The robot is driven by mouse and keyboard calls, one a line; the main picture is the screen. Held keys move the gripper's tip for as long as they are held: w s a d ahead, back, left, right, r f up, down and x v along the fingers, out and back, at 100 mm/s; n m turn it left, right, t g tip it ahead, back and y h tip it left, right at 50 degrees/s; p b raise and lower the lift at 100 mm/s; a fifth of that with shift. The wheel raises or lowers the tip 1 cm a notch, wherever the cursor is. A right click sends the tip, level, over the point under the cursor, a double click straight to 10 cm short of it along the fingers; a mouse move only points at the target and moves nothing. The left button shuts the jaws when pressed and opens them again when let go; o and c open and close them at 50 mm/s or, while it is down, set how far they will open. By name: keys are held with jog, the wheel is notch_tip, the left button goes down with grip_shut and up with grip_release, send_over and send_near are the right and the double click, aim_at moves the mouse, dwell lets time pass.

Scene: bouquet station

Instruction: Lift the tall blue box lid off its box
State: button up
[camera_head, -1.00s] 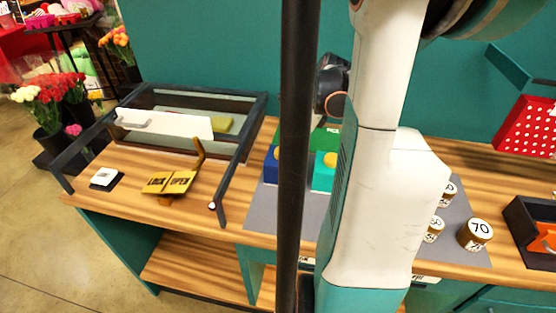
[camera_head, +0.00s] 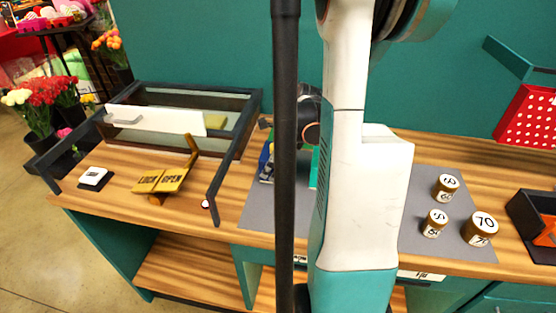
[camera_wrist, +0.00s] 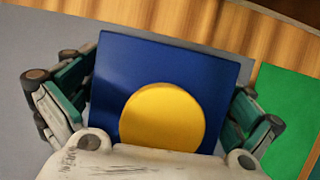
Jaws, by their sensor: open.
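The tall blue box lid (camera_wrist: 160,65) fills the middle of the wrist view, a dark blue square with a round yellow knob (camera_wrist: 162,116) on top. My gripper (camera_wrist: 158,100) is open over it, with one finger beside the lid's left edge and one beside its right edge. I cannot tell whether the fingers touch the lid. In the head view a sliver of the blue box (camera_head: 265,160) shows left of a dark pole. Its lid and my fingers are mostly hidden there behind the pole and my arm.
A green surface (camera_wrist: 286,115) lies right of the lid. The boxes stand on a grey mat (camera_head: 258,208). Several numbered cylinders, one marked 70 (camera_head: 480,228), stand to the right. A dark-framed case (camera_head: 218,180) and a yellow lock/open sign (camera_head: 160,180) are at left.

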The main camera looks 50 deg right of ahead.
jog(key=shift+r, duration=0.1)
jog(key=shift+c, duration=0.6)
jog(key=c, duration=0.9)
jog(key=shift+r, duration=0.1)
notch_tip(320, 180, up, 20)
jog(key=p, duration=0.6)
